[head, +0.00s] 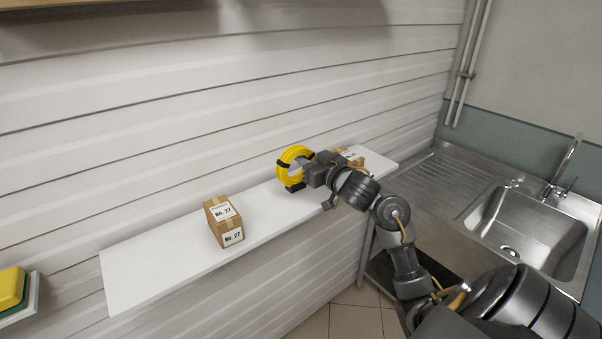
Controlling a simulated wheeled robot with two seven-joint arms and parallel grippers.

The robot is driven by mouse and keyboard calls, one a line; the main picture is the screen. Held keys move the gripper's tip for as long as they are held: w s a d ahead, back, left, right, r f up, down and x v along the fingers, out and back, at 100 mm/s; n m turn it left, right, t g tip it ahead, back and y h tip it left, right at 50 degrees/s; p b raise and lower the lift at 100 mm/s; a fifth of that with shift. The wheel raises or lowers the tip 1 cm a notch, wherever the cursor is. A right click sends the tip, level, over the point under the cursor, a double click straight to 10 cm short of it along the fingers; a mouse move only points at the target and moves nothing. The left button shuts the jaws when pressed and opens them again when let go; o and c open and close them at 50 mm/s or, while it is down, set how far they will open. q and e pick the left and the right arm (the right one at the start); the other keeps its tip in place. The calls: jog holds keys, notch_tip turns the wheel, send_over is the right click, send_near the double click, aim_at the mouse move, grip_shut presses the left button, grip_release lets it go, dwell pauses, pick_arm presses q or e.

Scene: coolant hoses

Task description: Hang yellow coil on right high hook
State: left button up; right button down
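The yellow coil (284,173) is a ring of hose with dark bands, upright above the white shelf. A small dark piece shows at its lower edge; I cannot tell whether it is a stand or part of my gripper. My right gripper (304,171) reaches in from the right and is at the coil's right side, overlapping it. Its fingertips are too small and covered to show whether they are closed on the coil. No hook shows in this view. My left gripper is out of view.
A cardboard box (224,221) stands on the white shelf (150,266); another box (352,155) is behind my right arm. A steel sink (522,228) with a tap (564,170) is at right. A yellow and green item (12,289) sits at far left. The shelf's left end is clear.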

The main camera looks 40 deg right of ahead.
jog(key=f, duration=0.1)
jog(key=w+f+p, duration=0.2)
jog(key=f, duration=0.1)
jog(key=shift+d, duration=0.15)
jog(key=shift+s+f, duration=0.1)
jog(key=shift+f, duration=0.15)
jog(key=shift+s+f, duration=0.1)
jog(key=shift+f, duration=0.05)
jog(key=shift+f, duration=0.1)
jog(key=shift+f, duration=0.15)
jog(key=c, duration=1.2)
grip_release()
jog(key=shift+c, duration=0.2)
